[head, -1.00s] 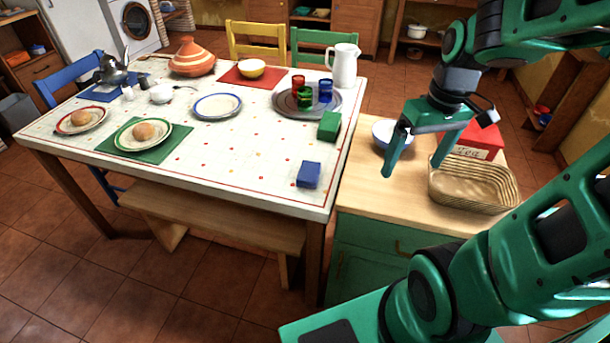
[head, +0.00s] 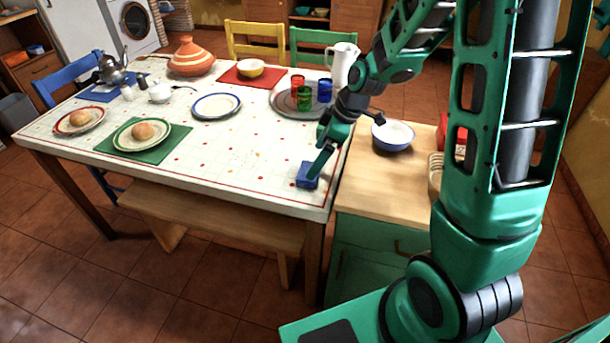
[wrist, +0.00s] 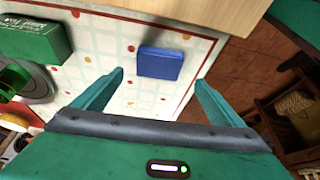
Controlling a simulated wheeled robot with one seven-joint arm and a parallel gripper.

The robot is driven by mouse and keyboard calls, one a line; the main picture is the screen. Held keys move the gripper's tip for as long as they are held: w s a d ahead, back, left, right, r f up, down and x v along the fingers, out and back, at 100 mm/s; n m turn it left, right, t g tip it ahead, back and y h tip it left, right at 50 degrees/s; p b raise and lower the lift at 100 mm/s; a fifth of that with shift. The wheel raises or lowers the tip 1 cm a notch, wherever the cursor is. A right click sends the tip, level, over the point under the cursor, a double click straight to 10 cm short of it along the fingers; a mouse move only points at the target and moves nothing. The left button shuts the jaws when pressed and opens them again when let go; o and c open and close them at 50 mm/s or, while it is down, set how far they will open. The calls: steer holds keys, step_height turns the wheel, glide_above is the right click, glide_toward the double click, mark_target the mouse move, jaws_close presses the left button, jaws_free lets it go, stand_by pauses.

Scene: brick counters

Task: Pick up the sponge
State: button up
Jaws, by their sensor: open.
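A blue block, which looks like the sponge (head: 306,181), lies flat near the front right corner of the white dining table (head: 250,189). My gripper (head: 319,165) is above it, pointing down, and partly covers it in the head view. In the wrist view the sponge (wrist: 160,63) lies just beyond the fingertips, roughly centred between them, with no finger seen touching it. The gripper (wrist: 160,80) is open and empty, its fingers wider apart than the sponge.
A green block (wrist: 32,42) lies on the table to the left in the wrist view. A tray with red, green and blue cups (head: 304,98) stands behind.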

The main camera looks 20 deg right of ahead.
steer(key=shift+d+x, duration=0.1)
steer(key=shift+x, duration=1.45)
steer(key=shift+d+x, duration=0.15)
steer(key=shift+x, duration=1.4)
steer(key=shift+w, duration=0.1)
steer(key=c, duration=1.1)
